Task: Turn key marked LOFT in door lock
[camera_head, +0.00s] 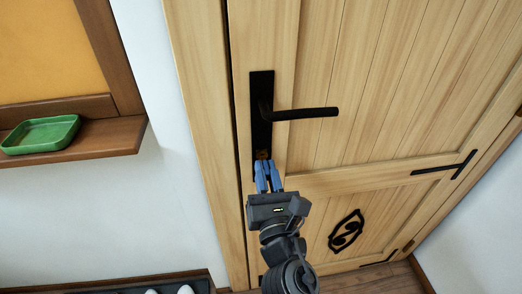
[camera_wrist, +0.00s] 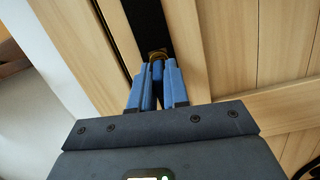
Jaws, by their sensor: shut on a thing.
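The wooden door (camera_head: 345,60) is closed, with a black lock plate (camera_head: 261,92) and a black lever handle (camera_head: 305,113) that points right and lies level. My gripper (camera_head: 264,166) is at the lower end of the plate, its blue fingers shut on the key. In the wrist view a bit of brass (camera_wrist: 157,55) shows just past the fingertips, against the black plate (camera_wrist: 148,22). Most of the key is hidden between the fingers, and no LOFT marking can be read. I cannot tell how far the key is in the lock or how it is turned.
The lever handle is just above my gripper. A wooden ledge (camera_head: 85,138) with a green tray (camera_head: 41,134) is on the left wall. A dark tray with white items (camera_head: 185,290) is on the floor at lower left.

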